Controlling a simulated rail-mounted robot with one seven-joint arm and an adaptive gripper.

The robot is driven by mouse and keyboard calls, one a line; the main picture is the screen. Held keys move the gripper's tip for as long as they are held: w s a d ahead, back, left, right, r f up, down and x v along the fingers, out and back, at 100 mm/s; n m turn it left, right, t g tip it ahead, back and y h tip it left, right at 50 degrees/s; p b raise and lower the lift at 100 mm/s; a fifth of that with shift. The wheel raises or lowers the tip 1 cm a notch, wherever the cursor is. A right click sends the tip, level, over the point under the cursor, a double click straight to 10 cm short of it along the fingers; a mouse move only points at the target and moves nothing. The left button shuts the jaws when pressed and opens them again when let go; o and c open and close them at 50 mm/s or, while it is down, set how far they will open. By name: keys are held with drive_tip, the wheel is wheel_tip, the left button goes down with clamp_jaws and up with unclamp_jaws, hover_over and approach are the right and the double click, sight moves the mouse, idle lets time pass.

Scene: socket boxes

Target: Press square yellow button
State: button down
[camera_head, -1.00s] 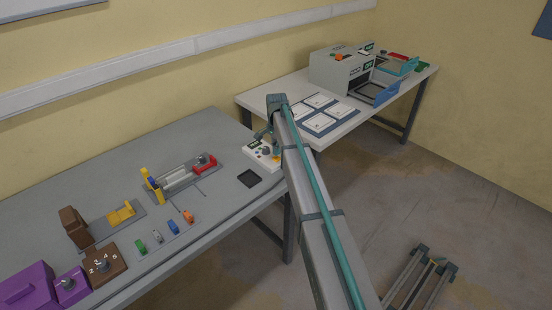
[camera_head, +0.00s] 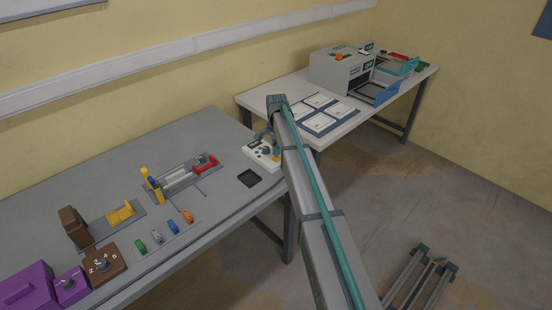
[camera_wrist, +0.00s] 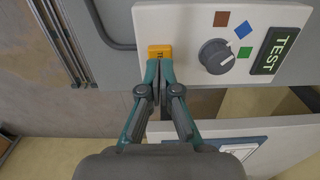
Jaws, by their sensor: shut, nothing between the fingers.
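The square yellow button (camera_wrist: 160,51) sits near the left edge of a white panel box (camera_wrist: 180,20) in the wrist view. My gripper (camera_wrist: 158,65) is shut and empty, with its fingertips at the button's lower edge in the picture, overlapping it in view. I cannot tell whether they touch or press it. In the head view the white box (camera_head: 256,151) stands at the right end of the near table, and my gripper (camera_head: 274,150) is over it, partly hidden by my arm.
On the panel, a dark knob (camera_wrist: 216,56), coloured squares and a TEST label (camera_wrist: 274,50) lie right of the button. Several coloured parts stand farther left on the grey table (camera_head: 120,160). A second table (camera_head: 345,125) stands behind.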

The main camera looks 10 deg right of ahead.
sight(276, 158)
drive_tip(key=shift+f+b, duration=0.3)
drive_tip(key=shift+f, duration=0.7)
drive_tip(key=shift+r, duration=0.15)
drive_tip(key=shift+r+p, duration=1.25)
drive_tip(key=shift+r, duration=1.35)
drive_tip(key=shift+d, duration=0.1)
